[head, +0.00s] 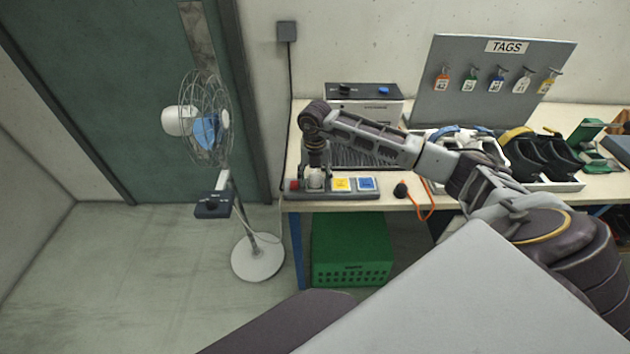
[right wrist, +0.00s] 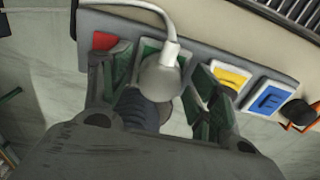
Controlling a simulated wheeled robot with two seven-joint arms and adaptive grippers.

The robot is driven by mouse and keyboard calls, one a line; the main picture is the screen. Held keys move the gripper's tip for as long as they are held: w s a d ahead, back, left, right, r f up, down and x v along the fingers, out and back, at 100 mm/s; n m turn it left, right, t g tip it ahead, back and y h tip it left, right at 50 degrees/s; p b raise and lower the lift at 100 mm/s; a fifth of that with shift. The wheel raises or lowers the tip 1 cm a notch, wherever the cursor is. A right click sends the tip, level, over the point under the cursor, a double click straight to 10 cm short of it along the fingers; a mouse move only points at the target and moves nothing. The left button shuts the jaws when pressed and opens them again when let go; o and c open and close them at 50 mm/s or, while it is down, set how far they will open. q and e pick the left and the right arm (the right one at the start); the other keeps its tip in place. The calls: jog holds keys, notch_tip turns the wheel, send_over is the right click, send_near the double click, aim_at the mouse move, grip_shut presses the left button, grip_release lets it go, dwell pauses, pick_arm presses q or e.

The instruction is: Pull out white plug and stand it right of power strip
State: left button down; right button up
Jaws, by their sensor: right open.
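The grey power strip (head: 330,196) lies along the front left edge of the workbench, and it also shows in the right wrist view (right wrist: 135,27). The white plug (right wrist: 160,80) with its white cord is at the strip, between the red switch (right wrist: 104,41) and the yellow square (right wrist: 231,78). A blue square (right wrist: 268,96) sits at the strip's right end. My right gripper (head: 315,176) points down over the plug. In the right wrist view its open fingers stand on either side of the plug; contact cannot be told. My left gripper is out of view.
A black plug (head: 401,190) with an orange cord lies right of the strip, with a small bare gap of bench between. Behind stand a grey box (head: 364,90) and a tags board (head: 470,85). A green crate (head: 350,245) is below the bench.

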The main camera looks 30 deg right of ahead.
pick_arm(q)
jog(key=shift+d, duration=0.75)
